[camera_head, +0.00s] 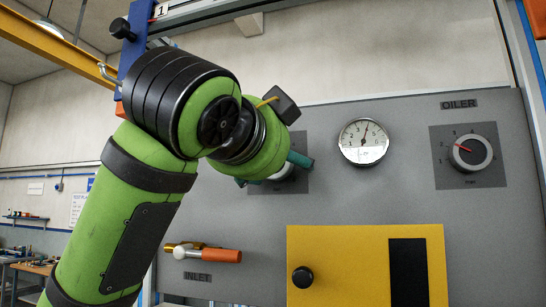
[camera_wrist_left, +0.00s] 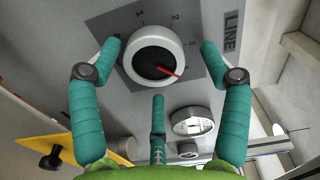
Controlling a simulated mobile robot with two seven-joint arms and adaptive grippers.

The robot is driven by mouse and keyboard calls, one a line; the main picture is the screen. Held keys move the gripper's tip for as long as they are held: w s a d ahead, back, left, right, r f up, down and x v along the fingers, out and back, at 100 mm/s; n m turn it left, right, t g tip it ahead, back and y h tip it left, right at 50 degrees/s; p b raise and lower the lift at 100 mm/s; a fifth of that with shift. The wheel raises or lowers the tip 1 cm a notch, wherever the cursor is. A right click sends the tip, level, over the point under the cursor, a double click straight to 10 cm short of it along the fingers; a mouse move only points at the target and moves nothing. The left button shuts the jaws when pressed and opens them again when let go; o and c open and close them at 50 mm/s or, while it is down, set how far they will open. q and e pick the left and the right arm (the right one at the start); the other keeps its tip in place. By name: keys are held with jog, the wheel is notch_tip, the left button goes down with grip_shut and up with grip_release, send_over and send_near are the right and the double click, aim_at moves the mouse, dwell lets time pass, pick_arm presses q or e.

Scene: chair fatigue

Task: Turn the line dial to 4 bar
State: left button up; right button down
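The line dial (camera_wrist_left: 152,55) has a pale ring, a dark centre and a red pointer on a grey plate marked LINE. In the head view the dial (camera_head: 287,172) is mostly hidden behind my left gripper (camera_head: 272,172). Its teal fingers stand on either side of the dial, with a visible gap at the right finger and the left finger close to the rim. A third finger is below. My right gripper is not in view.
A round gauge (camera_head: 363,142) is right of the dial, its needle up and slightly right. An oiler dial (camera_head: 470,153) is at far right. A yellow panel (camera_head: 340,240) with a black knob is below. An orange-handled inlet valve (camera_head: 222,255) is at lower left.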

pick_arm(q)
jog(key=v, duration=1.2)
